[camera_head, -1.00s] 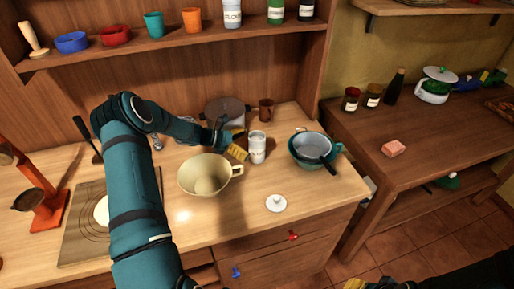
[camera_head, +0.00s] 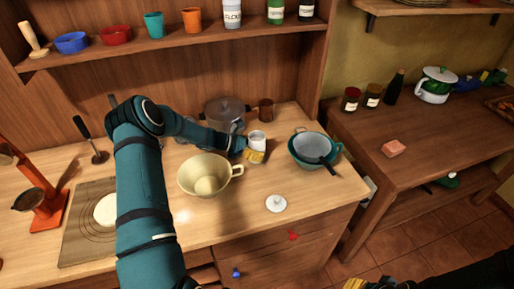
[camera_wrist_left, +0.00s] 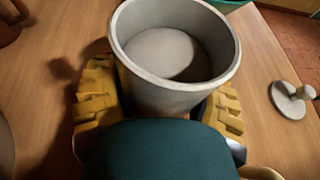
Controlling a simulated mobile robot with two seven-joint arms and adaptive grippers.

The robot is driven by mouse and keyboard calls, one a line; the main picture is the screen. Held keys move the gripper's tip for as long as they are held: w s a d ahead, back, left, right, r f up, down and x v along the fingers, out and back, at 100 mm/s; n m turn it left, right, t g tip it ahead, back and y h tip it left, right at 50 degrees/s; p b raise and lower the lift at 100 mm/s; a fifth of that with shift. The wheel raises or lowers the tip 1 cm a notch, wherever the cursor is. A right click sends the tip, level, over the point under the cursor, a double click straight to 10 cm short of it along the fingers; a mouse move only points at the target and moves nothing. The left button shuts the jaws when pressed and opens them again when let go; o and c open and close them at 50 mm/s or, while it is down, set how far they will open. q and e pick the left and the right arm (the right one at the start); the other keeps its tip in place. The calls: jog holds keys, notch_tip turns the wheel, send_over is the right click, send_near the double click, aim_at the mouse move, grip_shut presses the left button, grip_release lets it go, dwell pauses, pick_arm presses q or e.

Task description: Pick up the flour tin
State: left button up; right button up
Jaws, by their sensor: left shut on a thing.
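The flour tin (camera_head: 257,137) is a white open-topped cylinder on the wooden counter, between the cream bowl and the teal pot. My left gripper (camera_head: 255,156) is shut around its side with yellow fingers. In the left wrist view the tin (camera_wrist_left: 174,50) stands between the yellow finger pads (camera_wrist_left: 160,108), with a pale round surface inside. Its label is hidden, and I cannot tell whether its base touches the counter. My right gripper (camera_head: 369,284) shows only partly at the bottom edge.
A white knobbed lid (camera_head: 276,203) lies in front. The cream bowl (camera_head: 204,176) is close on the left, the teal pot (camera_head: 325,143) on the right. A lidded pot (camera_head: 225,111) and brown mug (camera_head: 265,110) stand behind. Another white labelled tin (camera_head: 232,14) is on the shelf.

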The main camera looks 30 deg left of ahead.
aim_at(258, 136)
pick_arm(q)
notch_tip(258, 136, up, 10)
jog(key=shift+r+p, duration=0.1)
jog(key=shift+p, duration=0.2)
dwell(0.3)
dwell(0.7)
